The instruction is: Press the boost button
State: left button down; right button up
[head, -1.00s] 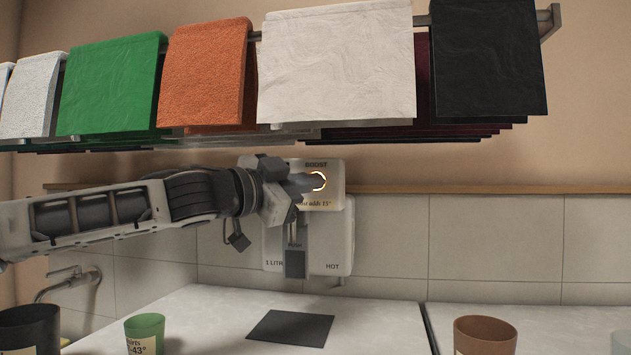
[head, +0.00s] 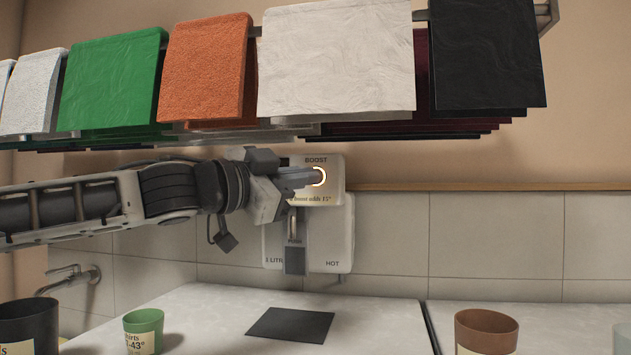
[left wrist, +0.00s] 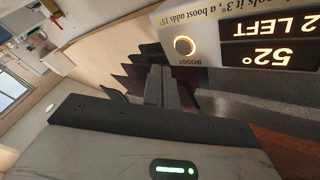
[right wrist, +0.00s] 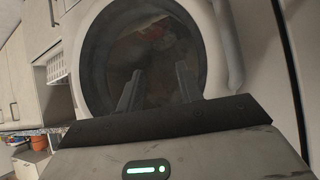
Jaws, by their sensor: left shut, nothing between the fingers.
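The boost button (head: 321,176) is a round button with a glowing ring, under the word BOOST on a white wall unit (head: 335,165). In the left wrist view the boost button (left wrist: 185,46) appears upside down beside a display reading 52° and 2 LEFT. My left gripper (head: 312,178) is shut and empty, its fingertips in front of the button's left part in the head view. Its fingers (left wrist: 163,88) show close together in the left wrist view, below-left of the button. I cannot tell whether they touch it. My right gripper (right wrist: 158,85) is open and empty, before a round glass door.
Towels hang on a rack above my left arm, including a white one (head: 336,62). A lever marked PUSH (head: 295,260) is below the button. A dark mat (head: 290,325), a green cup (head: 143,331) and a brown cup (head: 486,332) stand on the counter.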

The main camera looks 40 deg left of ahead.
pick_arm(q)
jog(key=shift+s+d, duration=0.3)
jog(key=shift+s, duration=0.25)
jog(key=shift+s+d, duration=0.3)
jog(key=shift+s, duration=0.25)
